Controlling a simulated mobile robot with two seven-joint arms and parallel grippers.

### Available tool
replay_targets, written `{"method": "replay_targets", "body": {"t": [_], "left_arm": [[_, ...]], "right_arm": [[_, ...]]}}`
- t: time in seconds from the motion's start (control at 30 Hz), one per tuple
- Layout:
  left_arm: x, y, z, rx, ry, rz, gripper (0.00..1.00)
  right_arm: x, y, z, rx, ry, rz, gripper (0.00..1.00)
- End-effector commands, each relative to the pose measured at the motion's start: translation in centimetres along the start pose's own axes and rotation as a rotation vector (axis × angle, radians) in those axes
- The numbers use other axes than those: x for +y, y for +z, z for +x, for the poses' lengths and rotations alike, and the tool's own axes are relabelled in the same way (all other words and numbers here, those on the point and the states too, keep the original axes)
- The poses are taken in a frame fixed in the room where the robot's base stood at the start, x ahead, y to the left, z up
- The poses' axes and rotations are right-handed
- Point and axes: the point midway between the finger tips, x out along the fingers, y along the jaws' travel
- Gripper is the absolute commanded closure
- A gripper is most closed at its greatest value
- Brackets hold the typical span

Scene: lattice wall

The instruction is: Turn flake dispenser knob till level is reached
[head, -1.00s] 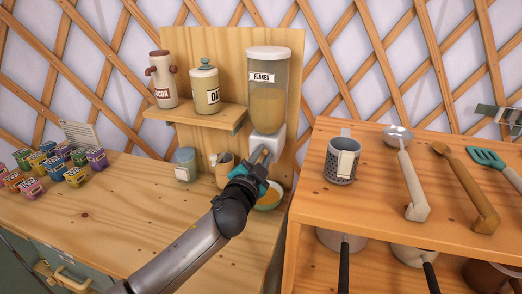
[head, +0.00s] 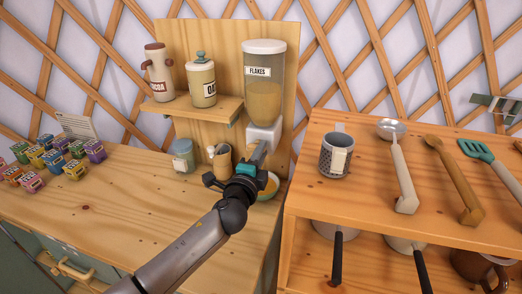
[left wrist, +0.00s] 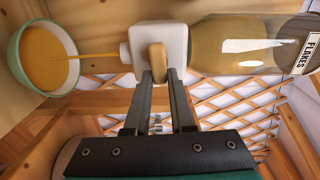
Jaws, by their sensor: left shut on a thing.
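The flake dispenser (head: 264,85) hangs on the wooden back panel, a clear jar with a white lid, a FLAKES label and a white outlet block below. My left gripper (left wrist: 162,76) is shut on the wooden knob (left wrist: 157,57) at the front of the white block. In the left wrist view a thin orange-yellow stream runs from the block into the bowl (left wrist: 18,62), which holds flakes. In the head view the bowl (head: 275,188) is partly hidden behind my gripper. I cannot make out a level mark. My right gripper is not in view.
A cocoa jar (head: 158,74) and an oats jar (head: 202,84) stand on a small shelf. A glass jar (head: 183,155) and a mug (head: 221,160) stand left of the bowl. A wooden rack (head: 420,160) with a grater (head: 335,156) and utensils is close on the right.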

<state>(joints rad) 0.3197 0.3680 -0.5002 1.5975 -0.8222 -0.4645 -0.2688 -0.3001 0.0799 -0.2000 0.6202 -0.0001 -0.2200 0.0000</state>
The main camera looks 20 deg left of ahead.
Motion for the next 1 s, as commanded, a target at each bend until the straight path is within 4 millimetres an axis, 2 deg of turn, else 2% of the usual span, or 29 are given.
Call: {"method": "replay_targets", "body": {"t": [0.6, 0.63, 0.87, 1.0], "left_arm": [[0.06, -0.05, 0.0, 0.002, -0.001, 0.042, 1.0], [0.06, -0.05, 0.0, 0.002, -0.001, 0.042, 0.75], [0.06, -0.04, 0.0, 0.001, 0.0, 0.041, 0.49], [0.06, -0.02, 0.0, 0.001, 0.0, 0.041, 0.47]], "right_arm": [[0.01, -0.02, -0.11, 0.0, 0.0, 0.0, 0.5], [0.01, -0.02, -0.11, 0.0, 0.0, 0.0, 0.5], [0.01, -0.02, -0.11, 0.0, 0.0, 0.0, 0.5], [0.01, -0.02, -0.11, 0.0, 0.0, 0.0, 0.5]]}}
